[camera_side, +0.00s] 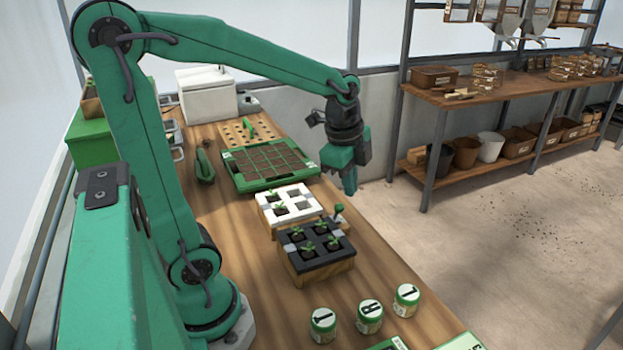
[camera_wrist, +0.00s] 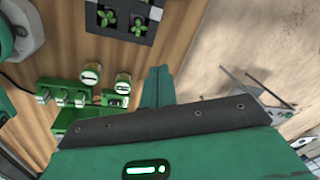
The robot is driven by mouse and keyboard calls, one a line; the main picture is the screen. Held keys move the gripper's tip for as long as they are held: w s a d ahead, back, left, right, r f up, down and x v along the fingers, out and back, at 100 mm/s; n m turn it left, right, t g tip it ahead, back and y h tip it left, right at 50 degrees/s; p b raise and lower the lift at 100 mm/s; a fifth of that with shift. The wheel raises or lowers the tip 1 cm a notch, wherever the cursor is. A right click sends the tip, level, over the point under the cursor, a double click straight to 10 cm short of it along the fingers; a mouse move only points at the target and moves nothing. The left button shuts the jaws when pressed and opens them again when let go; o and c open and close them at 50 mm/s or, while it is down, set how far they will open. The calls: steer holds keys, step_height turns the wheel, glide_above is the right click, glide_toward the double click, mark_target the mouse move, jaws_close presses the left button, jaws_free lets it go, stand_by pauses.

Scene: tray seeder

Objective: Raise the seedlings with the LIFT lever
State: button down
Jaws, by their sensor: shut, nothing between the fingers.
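A black tray (camera_side: 309,262) on a wooden block holds several green seedlings (camera_side: 308,247); it also shows at the top of the wrist view (camera_wrist: 146,30). A small lever with a green knob (camera_side: 338,212) stands at the black tray's far right corner. I cannot read a LIFT label on it. My gripper (camera_side: 350,190) is shut and empty, pointing down in the air above and slightly right of the lever in the side view, apart from it. Its fingers show in the middle of the wrist view (camera_wrist: 157,84), where I cannot make out the lever.
A white tray (camera_side: 295,190) with a few seedlings sits behind the black one. A green gridded soil tray (camera_side: 228,182) lies farther back. Several round green-and-white pots (camera_side: 370,318) stand at the front right. A row of green switches (camera_wrist: 62,95) shows in the wrist view.

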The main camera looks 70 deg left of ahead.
mark_target(337, 213)
steer(key=w+a+f+m+g, duration=0.1)
steer(key=w+a+f+m, duration=0.2)
steer(key=w+f+m, duration=0.1)
steer(key=shift+w+a+f+m+g, duration=0.2)
steer(key=shift+a+f+m+g, duration=0.3)
steer(key=shift+m, duration=0.6)
steer(key=shift+d+f, duration=0.15)
steer(key=f, duration=1)
steer(key=shift+s+a, duration=0.1)
steer(key=shift+a, duration=0.3)
steer(key=shift+a+r, duration=0.35)
steer(key=shift+a, duration=0.25)
steer(key=shift+a+r, duration=0.3)
steer(key=shift+a, duration=0.35)
steer(key=shift+a+r, duration=0.35)
steer(key=shift+a, duration=0.25)
